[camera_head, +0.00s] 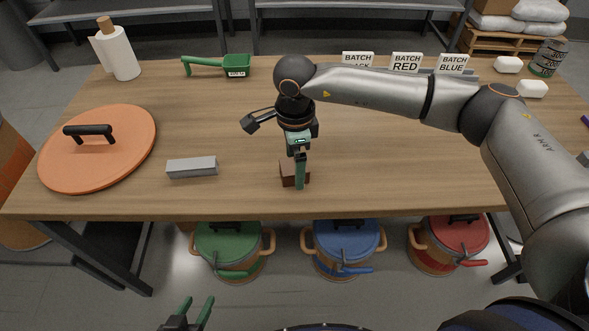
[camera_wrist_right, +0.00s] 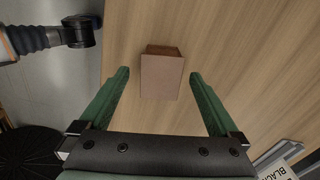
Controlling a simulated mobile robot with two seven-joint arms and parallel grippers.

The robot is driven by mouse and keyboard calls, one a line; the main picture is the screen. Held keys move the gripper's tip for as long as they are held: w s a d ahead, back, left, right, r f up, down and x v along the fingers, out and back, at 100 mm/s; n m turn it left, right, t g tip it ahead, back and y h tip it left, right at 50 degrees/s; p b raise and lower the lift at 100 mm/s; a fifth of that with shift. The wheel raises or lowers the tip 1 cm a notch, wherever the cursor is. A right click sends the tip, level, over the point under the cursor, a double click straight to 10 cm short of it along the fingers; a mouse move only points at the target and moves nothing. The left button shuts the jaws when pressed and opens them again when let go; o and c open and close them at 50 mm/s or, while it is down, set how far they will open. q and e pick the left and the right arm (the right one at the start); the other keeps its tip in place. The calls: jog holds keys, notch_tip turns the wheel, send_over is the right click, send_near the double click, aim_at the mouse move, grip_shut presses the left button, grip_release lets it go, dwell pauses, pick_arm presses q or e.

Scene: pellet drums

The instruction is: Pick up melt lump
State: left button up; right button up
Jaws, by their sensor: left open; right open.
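A small brown block (camera_head: 287,173), which I take to be the melt lump, sits on the wooden table near its front edge. It also shows in the right wrist view (camera_wrist_right: 161,76), ahead of the fingertips and between their lines. My right gripper (camera_head: 299,184) points down over the lump and partly hides it in the head view. Its green fingers (camera_wrist_right: 160,75) are open, with a gap on each side of the lump and no visible touch. My left gripper (camera_head: 188,308) is open and empty at the bottom of the head view, in front of the table.
A grey bar (camera_head: 192,167) and an orange lid (camera_head: 98,148) lie left of the lump. A green scoop (camera_head: 236,66), paper towel roll (camera_head: 120,53) and batch signs (camera_head: 406,62) stand at the back. Green (camera_head: 228,243), blue (camera_head: 343,243) and red (camera_head: 459,238) lidded drums stand below the front edge.

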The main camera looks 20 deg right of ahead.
jog(key=shift+f, duration=0.8)
jog(key=shift+c, duration=0.3)
jog(key=c, duration=1.4)
jog(key=shift+r, duration=0.2)
jog(key=shift+r, duration=0.25)
notch_tip(320, 180, up, 2)
jog(key=shift+w+a+r, duration=0.1)
jog(key=shift+r, duration=0.05)
jog(key=s+a+r, duration=0.1)
jog(key=a+r, duration=0.9)
jog(key=a, duration=0.4)
jog(key=shift+b, duration=0.35)
